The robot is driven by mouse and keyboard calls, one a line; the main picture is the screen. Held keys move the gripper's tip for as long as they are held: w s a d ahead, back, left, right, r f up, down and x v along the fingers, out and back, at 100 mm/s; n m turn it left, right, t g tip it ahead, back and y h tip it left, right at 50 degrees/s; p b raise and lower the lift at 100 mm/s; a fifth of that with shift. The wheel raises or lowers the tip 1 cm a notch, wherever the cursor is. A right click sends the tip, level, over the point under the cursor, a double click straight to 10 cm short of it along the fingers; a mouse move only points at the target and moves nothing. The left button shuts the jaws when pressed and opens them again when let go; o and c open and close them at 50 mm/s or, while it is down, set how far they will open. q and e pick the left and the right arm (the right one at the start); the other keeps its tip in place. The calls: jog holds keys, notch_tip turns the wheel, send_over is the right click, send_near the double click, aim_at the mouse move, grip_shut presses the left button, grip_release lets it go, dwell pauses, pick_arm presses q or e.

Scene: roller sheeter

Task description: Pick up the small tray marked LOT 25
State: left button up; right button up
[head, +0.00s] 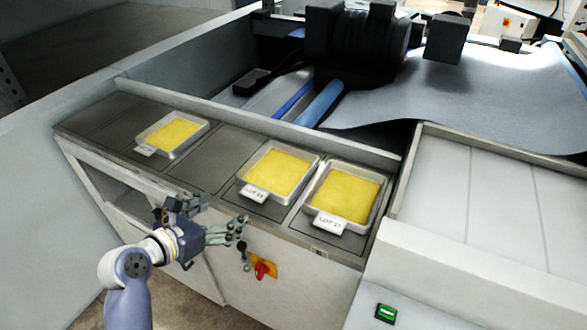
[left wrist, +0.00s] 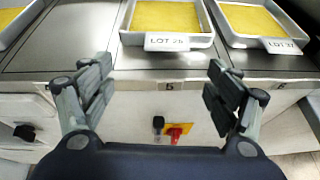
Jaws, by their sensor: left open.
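The small tray marked LOT 25 (head: 294,192) is a shallow pale metal tray with a yellow slab in it. It is the middle of three trays on the dark shelf, and its white label hangs at its near edge. In the left wrist view the tray (left wrist: 207,40) lies straight ahead, its label (left wrist: 181,42) between the fingers' directions. My left gripper (head: 240,231) is open and empty, in front of the shelf's near edge and apart from the tray. Its two fingers (left wrist: 160,80) are spread wide. My right gripper is not in view.
A similar tray labelled LOT 37 (head: 313,222) stands close on the right, and another tray (head: 149,151) farther left. A red switch (head: 262,270) sits on the cabinet front below my gripper. Bare shelf (head: 212,160) lies between the left and middle trays.

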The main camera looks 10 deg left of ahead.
aim_at(255, 192)
pick_arm(q)
jog(key=w+d, duration=0.2)
jog(key=w, duration=0.1)
jog(key=w+f, duration=0.1)
jog(key=w, duration=0.1)
jog(key=shift+w+d+p, duration=0.2)
jog(key=shift+d+p, duration=0.2)
jog(key=x, duration=0.4)
jog(key=shift+d+f, duration=0.15)
jog(key=shift+d, duration=0.1)
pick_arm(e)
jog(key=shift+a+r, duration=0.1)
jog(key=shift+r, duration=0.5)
pick_arm(q)
jog(key=c, duration=1.4)
